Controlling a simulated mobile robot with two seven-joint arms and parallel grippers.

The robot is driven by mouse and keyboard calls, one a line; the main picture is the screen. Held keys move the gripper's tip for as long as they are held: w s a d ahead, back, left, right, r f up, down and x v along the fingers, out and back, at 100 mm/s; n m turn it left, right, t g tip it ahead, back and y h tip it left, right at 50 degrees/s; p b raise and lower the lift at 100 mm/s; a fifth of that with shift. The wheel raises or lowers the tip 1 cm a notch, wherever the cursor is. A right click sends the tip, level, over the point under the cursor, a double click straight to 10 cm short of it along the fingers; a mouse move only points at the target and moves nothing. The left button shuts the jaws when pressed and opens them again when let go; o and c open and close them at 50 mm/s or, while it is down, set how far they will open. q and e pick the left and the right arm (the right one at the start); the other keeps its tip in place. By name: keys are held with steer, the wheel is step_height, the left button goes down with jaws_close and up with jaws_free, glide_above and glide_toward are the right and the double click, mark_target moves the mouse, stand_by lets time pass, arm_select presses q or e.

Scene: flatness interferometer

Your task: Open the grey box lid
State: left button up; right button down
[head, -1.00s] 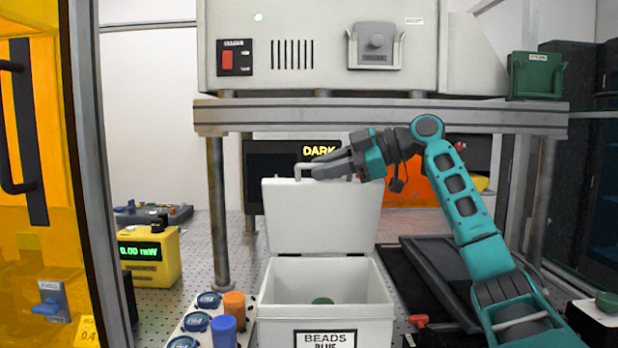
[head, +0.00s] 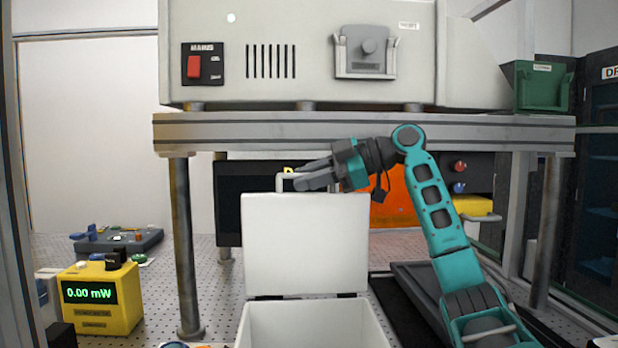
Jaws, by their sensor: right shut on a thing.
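The grey box (head: 315,328) stands at the bottom centre, its lower part cut off by the picture's edge. Its lid (head: 305,245) stands upright, hinged at the rear edge, so the box is open. My right gripper (head: 302,182) is at the lid's top edge, shut on the lid handle (head: 283,178), whose bar partly shows beside the fingers. My left gripper is not in view.
A metal table (head: 360,132) carrying a large grey instrument (head: 320,50) stands close above and behind the lid. A yellow power meter (head: 98,310) is on the left. A dark tray (head: 415,285) lies right of the box, under my arm.

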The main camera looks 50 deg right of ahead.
steer(key=shift+d, duration=0.1)
stand_by(0.3)
steer(key=c, duration=1.2)
jaws_free()
steer(key=shift+o, duration=0.2)
steer(key=shift+s, duration=0.2)
steer(key=b+v, duration=0.1)
steer(key=v, duration=1.1)
steer(key=shift+s+d+r+b, duration=0.15)
steer(key=shift+s+r+b, duration=0.1)
steer(key=shift+b, duration=0.1)
steer(key=shift+w, duration=0.1)
